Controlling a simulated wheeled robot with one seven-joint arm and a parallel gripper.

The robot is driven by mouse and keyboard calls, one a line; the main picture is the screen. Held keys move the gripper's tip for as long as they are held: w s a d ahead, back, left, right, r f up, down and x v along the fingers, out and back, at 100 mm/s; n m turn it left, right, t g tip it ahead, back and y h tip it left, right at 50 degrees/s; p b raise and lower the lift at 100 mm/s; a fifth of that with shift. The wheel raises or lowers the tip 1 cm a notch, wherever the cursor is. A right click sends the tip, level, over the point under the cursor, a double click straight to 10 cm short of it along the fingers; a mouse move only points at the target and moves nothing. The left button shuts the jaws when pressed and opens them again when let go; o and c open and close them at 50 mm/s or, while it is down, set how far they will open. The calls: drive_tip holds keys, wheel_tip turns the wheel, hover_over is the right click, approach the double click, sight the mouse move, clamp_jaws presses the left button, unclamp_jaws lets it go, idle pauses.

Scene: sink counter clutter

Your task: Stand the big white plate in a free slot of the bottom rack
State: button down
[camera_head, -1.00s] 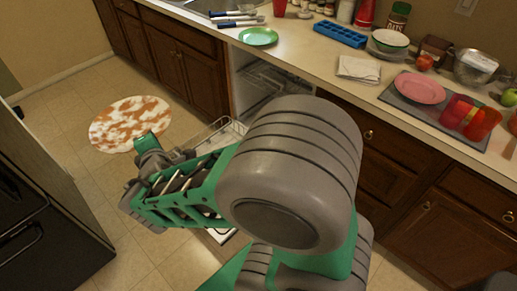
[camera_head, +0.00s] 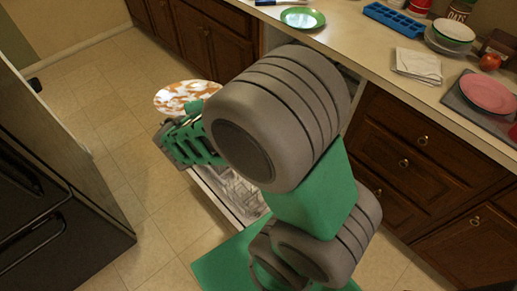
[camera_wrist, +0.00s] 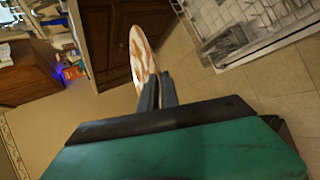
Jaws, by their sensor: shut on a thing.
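The big white plate (camera_head: 178,95) has orange-brown blotches. My gripper (camera_head: 190,112) is shut on its near edge and holds it out in the air. In the wrist view the plate (camera_wrist: 141,48) stands nearly edge-on beyond my gripper's fingers (camera_wrist: 157,92). The bottom rack (camera_head: 238,197) is pulled out low over the floor, below and to the right of my gripper. My arm hides much of the rack. In the wrist view the wire rack (camera_wrist: 250,25) lies at the upper right, apart from the plate, with a grey basket in it. I cannot tell which slots are free.
The counter above holds a green-rimmed plate (camera_head: 302,18), a blue tray (camera_head: 396,20), a folded cloth (camera_head: 417,64) and a pink plate (camera_head: 487,92). Wooden cabinets (camera_head: 415,150) flank the dishwasher. A dark appliance (camera_head: 60,200) stands at the left. Floor between is clear.

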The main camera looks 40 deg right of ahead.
drive_tip(key=s+d+f+m+g+y+b, duration=0.2)
drive_tip(key=s+d+f+m+g+y, duration=0.1)
drive_tip(key=d+f, duration=0.4)
drive_tip(key=s+d+f+m+g+y+b, duration=0.3)
drive_tip(key=s+d+f+m+g+y, duration=0.1)
drive_tip(key=f, duration=0.8)
drive_tip(key=s+d+m+y, duration=0.1)
drive_tip(key=s+d+m, duration=0.1)
drive_tip(key=s+d, duration=0.1)
drive_tip(key=shift+s+d+f+m+g+y+b, duration=0.2)
drive_tip(key=shift+d+f+m+g+y+b, duration=0.15)
drive_tip(key=shift+d, duration=0.25)
wheel_tip(320, 180, down, 15)
drive_tip(key=b, duration=1.1)
drive_tip(key=shift+d, duration=0.15)
drive_tip(key=shift+s+f, duration=0.1)
drive_tip(key=shift+f, duration=0.15)
drive_tip(key=c, duration=1.5)
unclamp_jaws()
drive_tip(key=shift+c, duration=0.2)
